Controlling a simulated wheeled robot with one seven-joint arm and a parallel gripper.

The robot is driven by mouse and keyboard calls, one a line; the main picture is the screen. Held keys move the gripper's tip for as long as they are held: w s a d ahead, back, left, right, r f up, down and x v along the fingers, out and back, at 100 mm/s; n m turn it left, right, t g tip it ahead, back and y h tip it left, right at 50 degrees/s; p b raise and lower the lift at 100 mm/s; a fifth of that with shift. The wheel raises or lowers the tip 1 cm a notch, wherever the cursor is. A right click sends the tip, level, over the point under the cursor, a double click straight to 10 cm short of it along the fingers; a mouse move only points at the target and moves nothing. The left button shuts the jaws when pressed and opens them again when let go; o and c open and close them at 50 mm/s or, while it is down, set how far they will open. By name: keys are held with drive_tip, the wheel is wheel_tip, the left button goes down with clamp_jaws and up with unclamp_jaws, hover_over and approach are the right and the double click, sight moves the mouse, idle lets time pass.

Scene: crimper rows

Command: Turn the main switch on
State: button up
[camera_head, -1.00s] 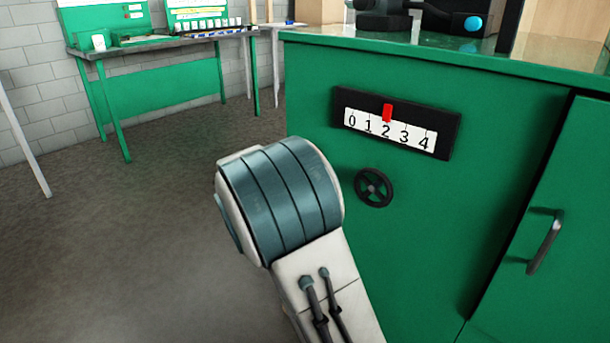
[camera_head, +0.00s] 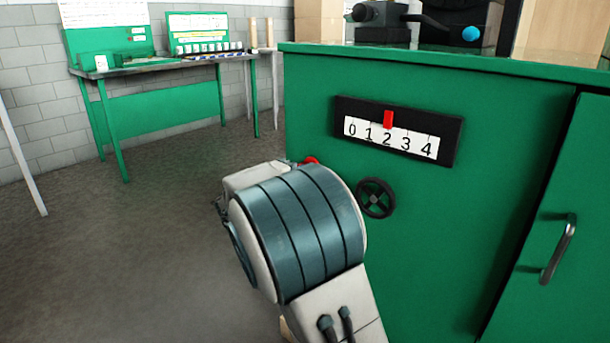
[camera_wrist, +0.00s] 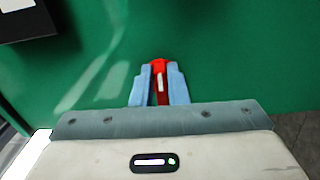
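The main switch, a red handle with a white mark (camera_wrist: 159,80), shows in the wrist view against the green cabinet front. My gripper (camera_wrist: 159,75) has its two blue fingers on either side of this red handle, close against it with little or no gap. In the head view only a small red piece of the switch (camera_head: 311,160) shows above my wrist, which hides the rest. My fingers are hidden there.
The green cabinet (camera_head: 310,110) carries a 0-to-4 scale (camera_head: 392,137) with its red pointer near 2, a black handwheel (camera_head: 376,198) and a door handle (camera_head: 559,249). A green workbench (camera_head: 150,65) stands back left. The floor between is clear.

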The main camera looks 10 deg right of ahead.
drive_tip(key=o, duration=0.4)
drive_tip(key=shift+f, duration=0.15)
drive_tip(key=shift+c, duration=0.2)
drive_tip(key=p+v, duration=0.4)
drive_tip(key=v, duration=0.9)
drive_tip(key=shift+s+a, duration=0.3)
